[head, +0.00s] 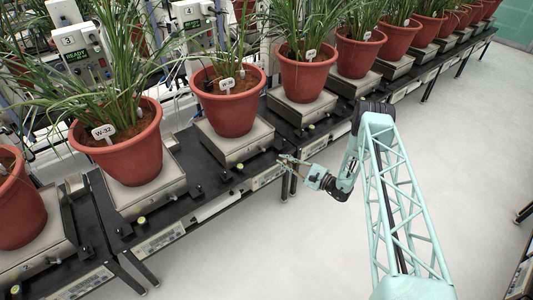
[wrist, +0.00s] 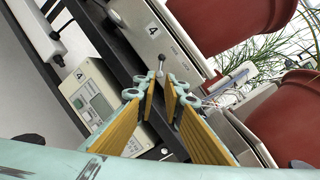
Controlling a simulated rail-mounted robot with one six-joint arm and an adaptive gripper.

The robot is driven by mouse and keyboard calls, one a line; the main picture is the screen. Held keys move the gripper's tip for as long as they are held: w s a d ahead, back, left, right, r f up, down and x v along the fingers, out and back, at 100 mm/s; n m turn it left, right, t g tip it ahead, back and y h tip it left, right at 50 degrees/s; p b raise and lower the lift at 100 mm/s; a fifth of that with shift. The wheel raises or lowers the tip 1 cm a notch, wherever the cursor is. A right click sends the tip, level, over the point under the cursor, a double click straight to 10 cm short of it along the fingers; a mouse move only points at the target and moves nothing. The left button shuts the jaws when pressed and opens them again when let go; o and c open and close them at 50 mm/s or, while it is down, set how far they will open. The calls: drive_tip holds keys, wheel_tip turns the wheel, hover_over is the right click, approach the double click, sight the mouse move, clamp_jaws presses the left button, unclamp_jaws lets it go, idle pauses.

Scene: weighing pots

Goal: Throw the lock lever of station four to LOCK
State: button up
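The lock lever (wrist: 160,66) of station four shows in the wrist view as a short metal stem with a round knob. My gripper (wrist: 156,92) is open, with yellow-padded fingers. The lever appears just beyond the gap between its fingertips; whether they touch it I cannot tell. In the head view my gripper (head: 284,160) is at the front edge of the bench, right of the station four scale (head: 236,147). The lever is too small to make out there.
A control panel (wrist: 97,95) labelled 4 is on the bench front. A terracotta pot (head: 229,103) with a plant stands on the station four scale. More potted plants line the bench both ways. The pale floor (head: 300,240) in front is clear around my arm.

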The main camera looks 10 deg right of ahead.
drive_tip(key=b+x, duration=0.1)
drive_tip(key=x, duration=0.9)
drive_tip(key=shift+w+a, duration=0.2)
drive_tip(key=shift+w, duration=0.05)
drive_tip(key=shift+c, duration=0.2)
clamp_jaws()
